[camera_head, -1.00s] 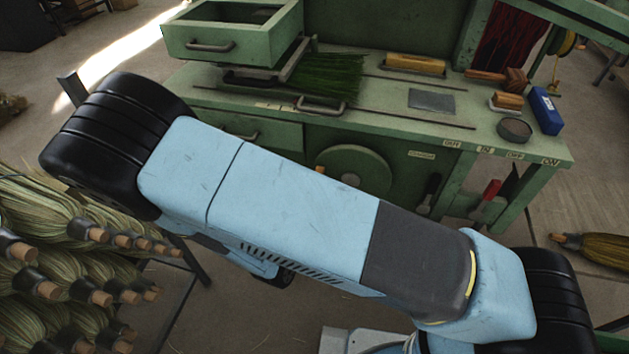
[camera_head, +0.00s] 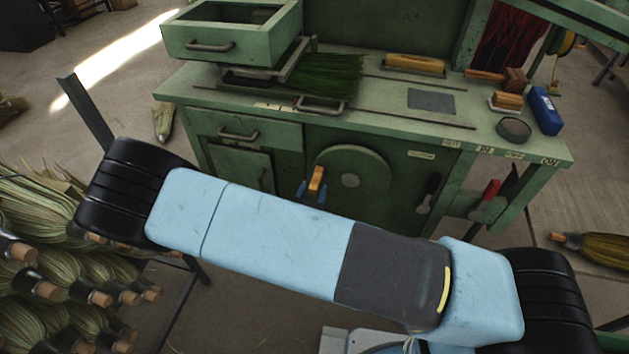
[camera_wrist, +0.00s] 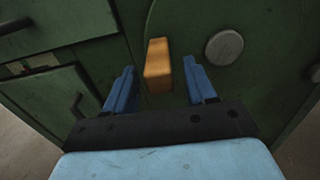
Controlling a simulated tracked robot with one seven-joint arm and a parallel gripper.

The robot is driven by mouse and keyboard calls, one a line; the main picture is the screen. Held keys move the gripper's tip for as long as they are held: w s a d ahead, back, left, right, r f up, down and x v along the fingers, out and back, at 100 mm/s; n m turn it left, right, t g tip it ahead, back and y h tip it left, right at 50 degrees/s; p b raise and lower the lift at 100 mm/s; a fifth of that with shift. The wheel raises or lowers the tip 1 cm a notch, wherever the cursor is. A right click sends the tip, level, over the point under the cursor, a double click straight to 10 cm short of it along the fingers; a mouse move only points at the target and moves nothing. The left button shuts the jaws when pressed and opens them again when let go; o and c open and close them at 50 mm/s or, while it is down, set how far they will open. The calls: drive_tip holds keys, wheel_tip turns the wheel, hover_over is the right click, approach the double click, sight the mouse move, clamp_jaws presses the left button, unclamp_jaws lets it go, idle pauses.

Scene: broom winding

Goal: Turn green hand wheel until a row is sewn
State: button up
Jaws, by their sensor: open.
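The green hand wheel (camera_head: 366,170) is a round disc on the front of the green machine bench, with a grey hub (camera_head: 350,181). The hub also shows in the wrist view (camera_wrist: 224,47). An orange-yellow handle (camera_head: 316,179) sticks out at the wheel's left edge; in the wrist view the handle (camera_wrist: 158,66) lies ahead of and between my fingers. My gripper (camera_head: 313,192) has blue fingers and is at the handle; it also fills the lower wrist view (camera_wrist: 161,88). The fingers are open, one on each side of the handle, with gaps visible. Green bristles (camera_head: 329,76) lie flat on the bench top.
A drawer (camera_head: 235,33) stands above the bench at left. A lower cabinet door with a handle is left of the wheel. A red-handled tool (camera_head: 490,190) hangs at right. Several brooms (camera_head: 50,280) lie on a rack at lower left.

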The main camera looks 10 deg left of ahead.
sight(316, 181)
drive_tip(key=shift+w+d, duration=0.15)
drive_tip(key=shift+w, duration=2.05)
drive_tip(key=shift+c, duration=0.4)
clamp_jaws()
